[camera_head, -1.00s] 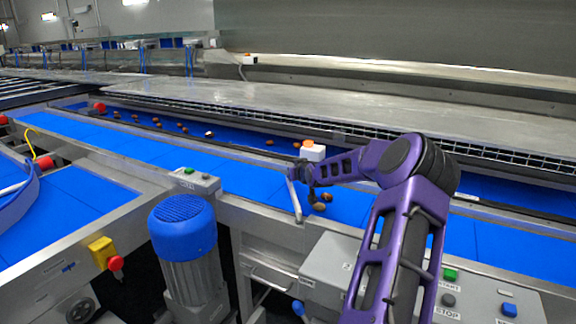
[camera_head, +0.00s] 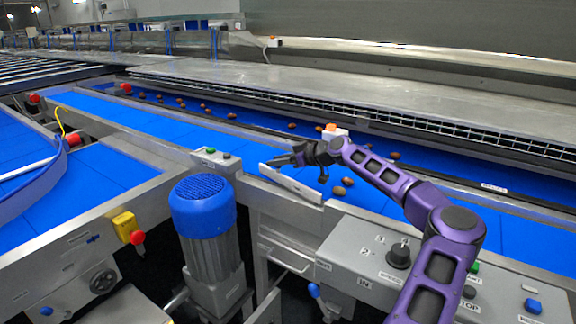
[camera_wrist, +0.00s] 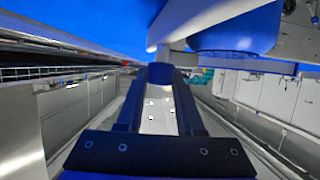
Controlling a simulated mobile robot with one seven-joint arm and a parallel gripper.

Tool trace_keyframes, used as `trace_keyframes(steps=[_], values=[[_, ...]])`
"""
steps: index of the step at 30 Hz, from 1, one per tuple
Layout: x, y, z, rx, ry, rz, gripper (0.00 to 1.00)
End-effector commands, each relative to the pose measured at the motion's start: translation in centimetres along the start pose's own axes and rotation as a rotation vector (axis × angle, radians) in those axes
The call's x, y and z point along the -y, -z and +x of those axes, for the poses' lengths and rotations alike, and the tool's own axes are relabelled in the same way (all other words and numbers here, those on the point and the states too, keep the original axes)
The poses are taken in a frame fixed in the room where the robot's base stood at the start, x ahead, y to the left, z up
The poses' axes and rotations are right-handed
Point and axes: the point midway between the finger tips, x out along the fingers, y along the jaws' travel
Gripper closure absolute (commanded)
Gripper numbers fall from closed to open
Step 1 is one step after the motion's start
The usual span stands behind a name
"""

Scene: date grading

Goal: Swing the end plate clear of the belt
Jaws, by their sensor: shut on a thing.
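The end plate (camera_head: 291,186) is a light grey metal strip in the head view, lying along the near side rail of the blue belt (camera_head: 232,146). My gripper (camera_head: 284,160) is at its left end and shut on it, with my arm reaching across the belt from the right. The exact grip is hard to see there. In the wrist view my dark gripper (camera_wrist: 160,76) points to the top of the picture, where pale metal parts and the blue motor show just past the fingertips. Two brown dates (camera_head: 340,190) lie on the belt right of the plate.
The blue-capped motor (camera_head: 203,225) stands below the plate, left of a grey control box (camera_head: 350,255) with a knob and buttons. A small button box (camera_head: 216,161) sits on the rail. More dates lie on the far belt.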

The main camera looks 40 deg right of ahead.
Motion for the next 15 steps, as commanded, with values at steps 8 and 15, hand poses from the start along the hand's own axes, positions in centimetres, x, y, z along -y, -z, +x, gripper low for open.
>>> trace_keyframes(steps=[8, 15], values=[[2.6, -0.3, 0.5, 0.006, 0.142, -0.057, 1.0], [3.6, -0.2, 0.5, 0.008, 0.196, -0.078, 1.0]])
